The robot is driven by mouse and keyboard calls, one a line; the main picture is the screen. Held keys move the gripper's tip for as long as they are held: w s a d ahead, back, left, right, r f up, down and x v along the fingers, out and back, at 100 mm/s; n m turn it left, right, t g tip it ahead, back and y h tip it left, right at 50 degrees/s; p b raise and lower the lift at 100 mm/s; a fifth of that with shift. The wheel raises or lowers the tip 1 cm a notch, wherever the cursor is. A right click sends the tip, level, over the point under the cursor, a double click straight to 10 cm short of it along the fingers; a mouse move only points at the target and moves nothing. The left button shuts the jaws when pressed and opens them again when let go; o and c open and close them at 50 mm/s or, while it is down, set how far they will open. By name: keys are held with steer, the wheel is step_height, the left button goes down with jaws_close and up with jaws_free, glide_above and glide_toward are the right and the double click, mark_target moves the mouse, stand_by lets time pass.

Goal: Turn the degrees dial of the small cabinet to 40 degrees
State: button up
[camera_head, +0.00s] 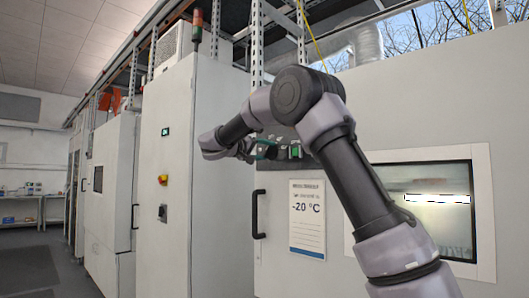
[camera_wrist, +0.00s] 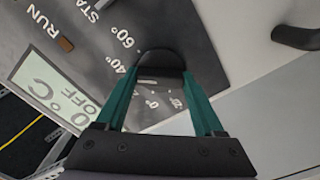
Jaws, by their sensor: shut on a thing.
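The black degrees dial (camera_wrist: 160,58) sits on a dark grey panel (camera_wrist: 208,40) in the wrist view. White marks beside it read 60° and 40°, with a 0 mark lower down, partly between the fingers. My gripper (camera_wrist: 160,76) has its two green fingers on either side of the dial and is shut on it. I cannot tell which mark the dial points to. In the head view my gripper (camera_head: 262,150) is at the cabinet front, left of a small green light; the dial is hidden there.
A pale display (camera_wrist: 52,88) shows "0°C" and "OFF". A brown switch (camera_wrist: 66,45) sits by "RUN". A black handle (camera_wrist: 298,37) is at the upper right. A "-20 °C" notice (camera_head: 307,225) and a lit window (camera_head: 440,200) are on the cabinet front.

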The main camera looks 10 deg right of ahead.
stand_by(0.3)
steer(key=o, duration=1.4)
steer(key=v, duration=1.1)
steer(key=shift+w, duration=0.1)
steer(key=s+d+f+g+y, duration=0.3)
steer(key=s+d+f, duration=0.15)
steer(key=d, duration=0.45)
steer(key=s+d+f+g+y, duration=0.2)
steer(key=s+d+f+y, duration=0.15)
steer(key=s+d, duration=0.35)
steer(key=s+f+m+y, duration=0.1)
steer(key=s+f+y, duration=0.2)
steer(key=s, duration=0.4)
steer(key=s+a+f+m+t+y, duration=0.1)
steer(key=s+f+y, duration=0.2)
steer(key=s+f, duration=0.2)
steer(key=s+f+m+y, duration=0.1)
steer(key=s+f+y, duration=0.3)
steer(key=s, duration=0.6)
steer(key=shift+s+a+f+t, duration=0.15)
steer(key=shift+s+f+t, duration=0.05)
steer(key=shift+t, duration=0.1)
